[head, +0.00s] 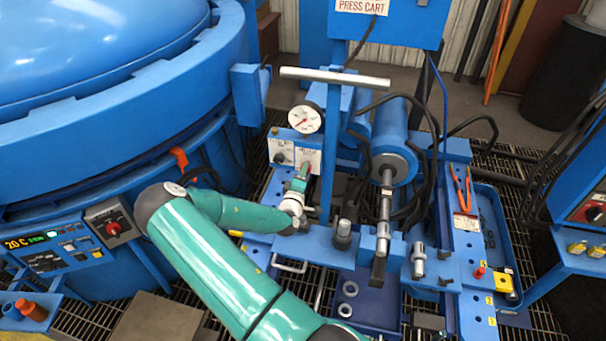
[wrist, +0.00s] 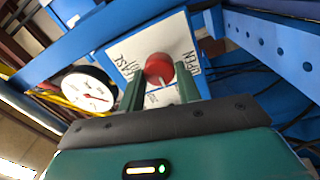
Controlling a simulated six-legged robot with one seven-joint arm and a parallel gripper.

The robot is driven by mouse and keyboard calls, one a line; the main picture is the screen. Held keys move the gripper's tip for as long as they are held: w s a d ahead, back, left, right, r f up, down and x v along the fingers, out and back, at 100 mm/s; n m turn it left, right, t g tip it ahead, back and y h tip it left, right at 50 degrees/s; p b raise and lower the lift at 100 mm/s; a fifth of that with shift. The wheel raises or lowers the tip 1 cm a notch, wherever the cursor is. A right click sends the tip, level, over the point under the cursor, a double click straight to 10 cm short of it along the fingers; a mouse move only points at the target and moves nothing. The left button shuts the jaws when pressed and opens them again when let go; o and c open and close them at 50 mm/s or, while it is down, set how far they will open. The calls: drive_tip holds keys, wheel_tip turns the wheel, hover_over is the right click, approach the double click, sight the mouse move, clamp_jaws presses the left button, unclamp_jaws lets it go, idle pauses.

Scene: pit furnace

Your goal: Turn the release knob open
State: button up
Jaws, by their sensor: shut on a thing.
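The release knob (wrist: 158,66) is round and red, on a white label plate (wrist: 181,40) with OPEN readable at its right side in the wrist view. Its pointer mark, if any, is hidden, so I cannot tell its setting. My gripper (wrist: 160,82) is shut on the knob, one finger on each side. In the head view my gripper (head: 302,174) reaches up to the white plate (head: 308,155) on the press cart, and only a small bit of red shows there.
A pressure gauge (head: 305,118) stands just above the plate, and a black knob (head: 279,157) is left of it. A grey crossbar (head: 335,78) on a blue post (head: 328,150) rises close to my gripper's right. The blue furnace (head: 120,120) stands left of the cart.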

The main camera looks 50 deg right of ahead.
drive_tip(key=shift+s, duration=0.1)
drive_tip(key=o, duration=1)
drive_tip(key=shift+c, duration=0.2)
drive_tip(key=shift+a, duration=0.1)
drive_tip(key=v, duration=1.3)
drive_tip(key=shift+s+a, duration=0.15)
drive_tip(key=shift+a, duration=0.1)
